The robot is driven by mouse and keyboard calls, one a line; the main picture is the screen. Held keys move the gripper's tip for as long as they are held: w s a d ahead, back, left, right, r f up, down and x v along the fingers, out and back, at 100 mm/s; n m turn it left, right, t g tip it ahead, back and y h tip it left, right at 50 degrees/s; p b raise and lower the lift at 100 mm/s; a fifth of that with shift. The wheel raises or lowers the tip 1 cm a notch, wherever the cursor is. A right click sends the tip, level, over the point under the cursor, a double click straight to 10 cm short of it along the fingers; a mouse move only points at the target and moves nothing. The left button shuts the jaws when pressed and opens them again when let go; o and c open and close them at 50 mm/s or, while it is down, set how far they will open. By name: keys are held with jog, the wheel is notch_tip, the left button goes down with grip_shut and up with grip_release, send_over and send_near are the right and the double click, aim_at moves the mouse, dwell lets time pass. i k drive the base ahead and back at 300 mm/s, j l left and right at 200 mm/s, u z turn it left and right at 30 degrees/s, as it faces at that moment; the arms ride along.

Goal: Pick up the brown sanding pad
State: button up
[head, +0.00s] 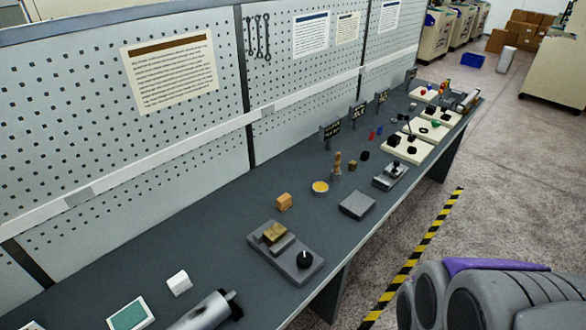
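A small orange-brown block (284,201) sits on the dark grey workbench (225,215), left of the middle of its length; it looks like the brown sanding pad, though its surface is too small to tell for sure. It stands free, just behind a grey device (258,258) with a black knob and a brass-brown piece (274,233) on top. My gripper's fingers do not show in the head view, so its state is hidden.
A yellow-filled round dish (320,188) and a flat grey box (357,205) stand right of the block. A white block (179,282) and a grey cylinder (203,314) lie nearer. A pegboard wall (180,160) runs behind. Open floor (480,215) lies right.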

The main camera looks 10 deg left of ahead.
aim_at(284, 203)
jog(key=i, duration=0.6)
jog(key=i+l+u, duration=0.15)
jog(key=i, duration=0.45)
